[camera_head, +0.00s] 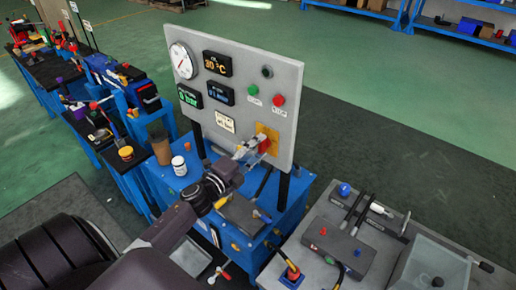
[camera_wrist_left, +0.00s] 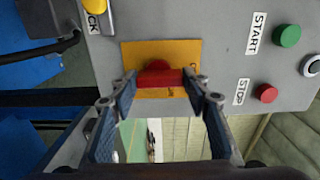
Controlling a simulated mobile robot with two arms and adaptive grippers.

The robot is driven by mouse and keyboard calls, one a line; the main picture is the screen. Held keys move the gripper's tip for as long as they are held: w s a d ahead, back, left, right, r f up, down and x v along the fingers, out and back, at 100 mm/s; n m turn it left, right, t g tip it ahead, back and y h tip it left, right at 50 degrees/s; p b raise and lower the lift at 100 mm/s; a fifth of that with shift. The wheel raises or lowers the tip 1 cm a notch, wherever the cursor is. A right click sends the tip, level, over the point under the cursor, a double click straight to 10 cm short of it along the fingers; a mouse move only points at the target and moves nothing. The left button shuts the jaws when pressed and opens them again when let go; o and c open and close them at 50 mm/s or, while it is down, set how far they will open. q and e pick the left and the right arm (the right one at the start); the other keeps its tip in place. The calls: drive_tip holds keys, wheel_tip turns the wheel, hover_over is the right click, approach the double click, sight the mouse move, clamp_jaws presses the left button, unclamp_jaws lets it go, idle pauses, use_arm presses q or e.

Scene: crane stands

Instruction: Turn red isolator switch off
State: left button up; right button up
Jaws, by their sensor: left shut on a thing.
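The red isolator switch (camera_head: 265,146) sits on a yellow plate (camera_head: 273,132) at the lower right of the grey upright panel (camera_head: 240,62). My left gripper (camera_head: 257,147) reaches it from the front left and is shut on its handle. In the left wrist view the red handle (camera_wrist_left: 160,78) lies crosswise between the two fingertips, over the yellow plate (camera_wrist_left: 150,50). The ends of the handle are partly hidden by the fingertips. The switch's position marks are mostly covered. My right gripper is not in view.
On the panel, a green START button (camera_wrist_left: 287,35) and a red STOP button (camera_wrist_left: 265,93) are beside the switch. A yellow knob (camera_wrist_left: 95,5) is at the wrist view's top left. A white jar (camera_head: 179,166) stands on the blue bench. A grey worktop (camera_head: 310,262) is at right.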

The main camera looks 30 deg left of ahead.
use_arm(q)
drive_tip(key=o, duration=1.2)
drive_tip(key=shift+c, duration=0.2)
drive_tip(key=shift+s, duration=0.1)
drive_tip(key=s, duration=1.1)
drive_tip(key=shift+s+a, duration=0.4)
drive_tip(key=shift+a, duration=0.05)
